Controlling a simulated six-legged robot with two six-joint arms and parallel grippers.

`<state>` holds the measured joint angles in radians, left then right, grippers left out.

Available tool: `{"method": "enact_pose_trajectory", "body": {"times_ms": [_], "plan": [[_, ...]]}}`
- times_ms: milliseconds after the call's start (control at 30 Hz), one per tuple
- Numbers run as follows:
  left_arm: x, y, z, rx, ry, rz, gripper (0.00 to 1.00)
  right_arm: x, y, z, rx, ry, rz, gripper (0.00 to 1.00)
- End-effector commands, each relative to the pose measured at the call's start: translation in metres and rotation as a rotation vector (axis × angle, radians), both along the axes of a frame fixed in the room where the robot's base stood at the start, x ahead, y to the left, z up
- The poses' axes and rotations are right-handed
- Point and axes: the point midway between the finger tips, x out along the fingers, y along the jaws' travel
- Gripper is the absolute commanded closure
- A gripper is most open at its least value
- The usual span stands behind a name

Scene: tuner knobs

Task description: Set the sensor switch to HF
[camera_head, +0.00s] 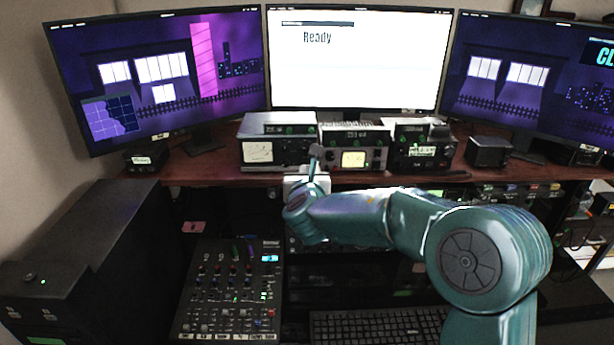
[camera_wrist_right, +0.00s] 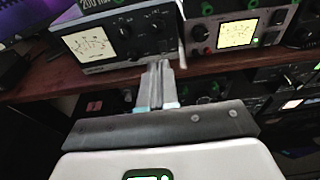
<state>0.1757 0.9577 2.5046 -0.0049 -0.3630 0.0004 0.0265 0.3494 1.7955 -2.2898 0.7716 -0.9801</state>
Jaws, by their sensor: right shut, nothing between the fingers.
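My right gripper (camera_head: 316,153) is shut and empty. In the head view its fingers are in front of the shelf with the tuner boxes, close to the gap between the left tuner box (camera_head: 258,152) and the middle tuner box (camera_head: 354,158). In the right wrist view the gripper (camera_wrist_right: 159,68) points at the lower right part of the left tuner box (camera_wrist_right: 92,45), below its dark knobs (camera_wrist_right: 124,31). I cannot tell whether it touches the box. The middle tuner box (camera_wrist_right: 238,35) is to its right. I cannot make out the sensor switch or an HF label. My left gripper is not in view.
A third tuner box (camera_head: 422,155) stands on the wooden shelf (camera_head: 205,168). Three monitors stand behind; the middle one (camera_head: 360,70) reads "Ready". Below are a mixer (camera_head: 228,290), a keyboard (camera_head: 380,327) and a black cabinet (camera_head: 90,250).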

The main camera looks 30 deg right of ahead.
Motion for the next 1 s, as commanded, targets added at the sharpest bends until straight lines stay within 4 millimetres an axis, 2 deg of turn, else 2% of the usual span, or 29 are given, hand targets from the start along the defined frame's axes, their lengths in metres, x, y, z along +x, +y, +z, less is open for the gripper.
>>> {"method": "enact_pose_trajectory", "body": {"times_ms": [200, 400, 1000], "plan": [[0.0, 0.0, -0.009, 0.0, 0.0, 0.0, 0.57, -0.029, 0.019, 0.016, 0.001, -0.002, 0.002, 1.0], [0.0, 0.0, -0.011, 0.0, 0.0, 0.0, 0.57, -0.042, 0.027, 0.024, -0.001, -0.001, 0.0, 1.0], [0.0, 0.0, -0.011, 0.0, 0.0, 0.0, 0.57, -0.046, 0.028, 0.024, 0.0, 0.0, 0.0, 1.0]]}}
